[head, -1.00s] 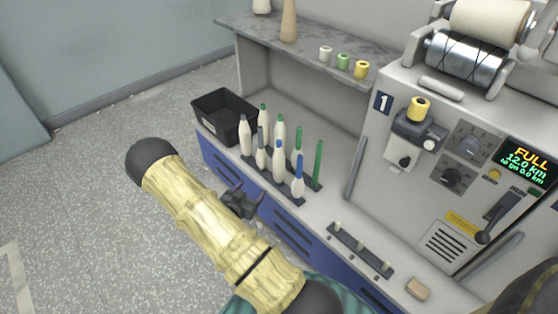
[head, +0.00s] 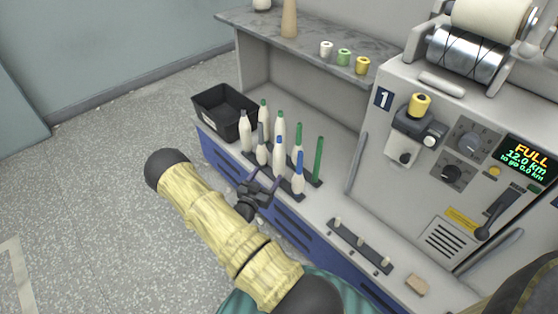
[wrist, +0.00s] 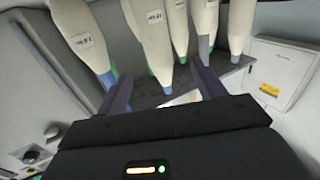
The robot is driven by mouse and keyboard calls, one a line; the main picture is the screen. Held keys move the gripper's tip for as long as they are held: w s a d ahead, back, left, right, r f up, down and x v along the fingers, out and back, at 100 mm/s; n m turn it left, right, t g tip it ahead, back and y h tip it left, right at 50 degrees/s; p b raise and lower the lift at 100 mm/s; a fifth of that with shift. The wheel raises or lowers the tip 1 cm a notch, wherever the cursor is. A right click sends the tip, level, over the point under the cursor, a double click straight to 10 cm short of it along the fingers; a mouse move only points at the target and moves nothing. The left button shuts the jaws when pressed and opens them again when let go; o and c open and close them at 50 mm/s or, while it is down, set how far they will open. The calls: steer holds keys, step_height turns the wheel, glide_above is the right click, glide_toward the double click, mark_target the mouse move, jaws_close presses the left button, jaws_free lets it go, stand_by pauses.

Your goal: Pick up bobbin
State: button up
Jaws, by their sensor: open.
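Several cream bobbins with grey, green or blue tips stand upright in rows on the counter. Among them are a front blue-tipped bobbin (head: 299,178), another blue-tipped one (head: 278,158) and a grey-tipped one (head: 245,133). A slim green, seemingly bare bobbin (head: 318,160) stands at the right end. My gripper (head: 266,183) is open and empty, just in front of the front row. In the wrist view the gripper (wrist: 166,84) shows two spread fingers. A blue-tipped bobbin (wrist: 151,38) has its tip between them, apart from both, as far as I can tell.
A black bin (head: 212,103) stands left of the bobbins. A dark strip with short pegs (head: 360,246) and a tan block (head: 416,285) lie to the right. A grey shelf (head: 310,50) with small spools hangs behind. The machine (head: 450,230) with a "FULL" display rises at the right.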

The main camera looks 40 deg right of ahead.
mark_target(278, 159)
steer(key=b+x, duration=0.1)
steer(key=x, duration=0.6)
steer(key=shift+d, duration=0.15)
steer(key=shift+d, duration=0.15)
steer(key=b+x, duration=0.1)
steer(key=x, duration=0.4)
steer(key=c, duration=1.1)
steer(key=shift+r, duration=0.15)
